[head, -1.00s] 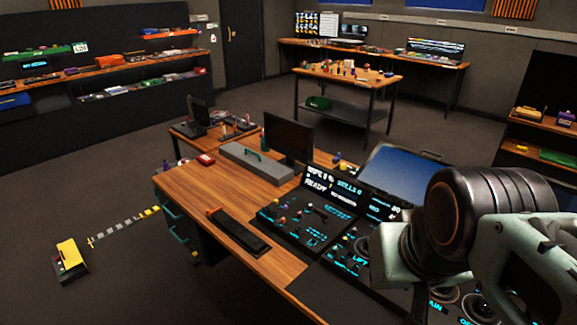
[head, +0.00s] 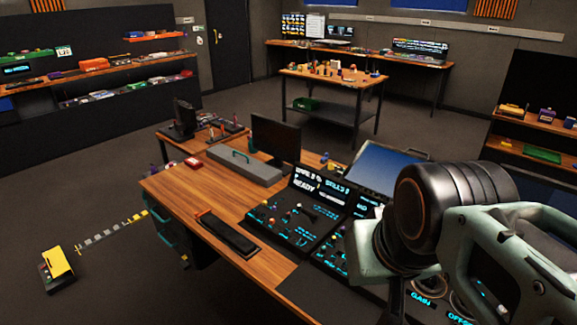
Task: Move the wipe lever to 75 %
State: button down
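The control panel (head: 293,235) lies on the wooden desk in the head view, with a lit display reading READY, several small knobs and levers, and cyan labels. Which of its controls is the wipe lever cannot be told at this size. My arm covers the panel's right part, where the labels GAIN and part of another word show below it. My gripper's fingers cannot be made out; only pale green and black arm parts show at the right.
The wooden desk (head: 190,192) carries a grey case (head: 243,166), a dark monitor (head: 275,138) and a black wrist rest (head: 228,233). A tilted blue screen (head: 382,168) stands behind the panel. A yellow-topped box (head: 58,268) is on the floor at left.

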aim_at(313, 215)
jog(key=i+j+z, duration=0.6)
jog(key=j, duration=0.4)
jog(key=i, duration=0.1)
